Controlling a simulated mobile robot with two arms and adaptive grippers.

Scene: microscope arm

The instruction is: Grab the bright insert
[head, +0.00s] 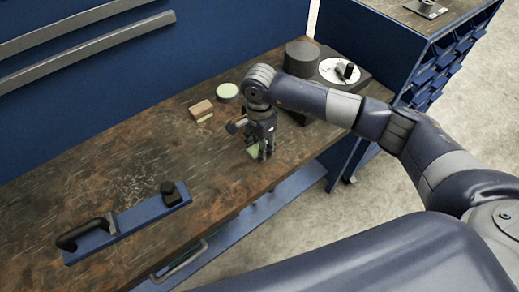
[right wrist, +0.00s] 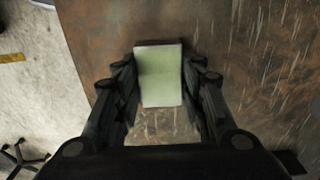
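The bright insert is a pale green rectangular plate (right wrist: 159,75) on the brown worktop, seen in the right wrist view between my right gripper's fingers (right wrist: 161,82). The fingers are open and stand on either side of it, with a small gap at the right edge; contact at the left edge is hard to tell. In the head view, the insert (head: 253,150) is partly hidden by my right gripper (head: 264,154), which points down near the bench's front edge. My left gripper is not in view.
A pale green disc (head: 227,90) and a wooden block (head: 201,110) lie behind the gripper on the bench (head: 110,165). A dark round-topped device (head: 302,56) stands at the back right. A blue bar with a black handle (head: 125,222) lies at front left.

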